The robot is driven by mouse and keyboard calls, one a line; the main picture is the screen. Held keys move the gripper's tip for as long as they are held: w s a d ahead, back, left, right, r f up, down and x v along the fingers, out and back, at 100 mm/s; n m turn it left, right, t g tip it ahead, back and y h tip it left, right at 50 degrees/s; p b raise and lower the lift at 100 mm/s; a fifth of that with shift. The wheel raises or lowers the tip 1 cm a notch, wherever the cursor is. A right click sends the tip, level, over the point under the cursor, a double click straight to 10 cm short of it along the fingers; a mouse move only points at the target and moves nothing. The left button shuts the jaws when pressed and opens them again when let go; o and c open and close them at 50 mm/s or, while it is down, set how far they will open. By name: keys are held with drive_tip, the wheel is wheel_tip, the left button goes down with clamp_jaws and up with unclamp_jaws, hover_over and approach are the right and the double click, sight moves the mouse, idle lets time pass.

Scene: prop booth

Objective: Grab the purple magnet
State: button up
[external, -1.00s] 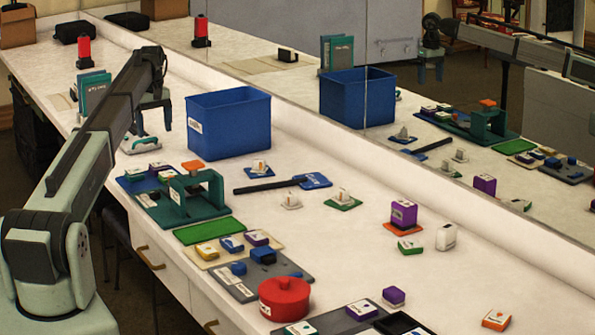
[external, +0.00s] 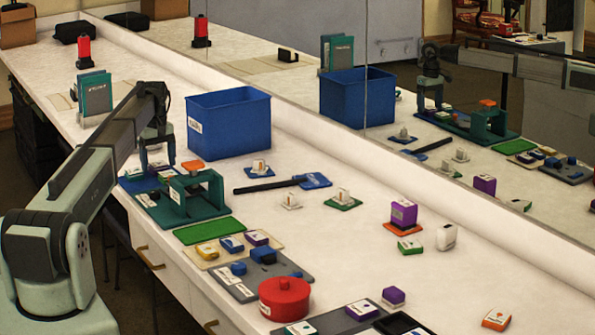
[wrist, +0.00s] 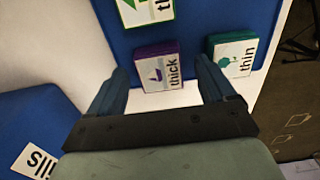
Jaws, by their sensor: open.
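The purple magnet (wrist: 158,67), a small block with a white label reading "thick", lies on a blue mat (wrist: 205,18) in the wrist view. My gripper (wrist: 163,72) is open, with one finger on each side of the magnet's near end and nothing held. In the external view, my gripper (external: 157,167) is pointed down over the blue mat (external: 130,184) at the left table edge. There the fingers partly cover the small blocks, and I cannot clearly pick out the magnet.
A green block labelled "thin" (wrist: 234,55) sits right of the magnet, close to the right finger. Another green block (wrist: 145,10) lies beyond. A dark green stand (external: 192,195) stands beside the mat. A blue bin (external: 228,125) is behind it. Other purple blocks (external: 403,213) lie farther right.

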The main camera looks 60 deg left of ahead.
drive_tip(key=c, duration=1.1)
drive_tip(key=shift+c, duration=0.2)
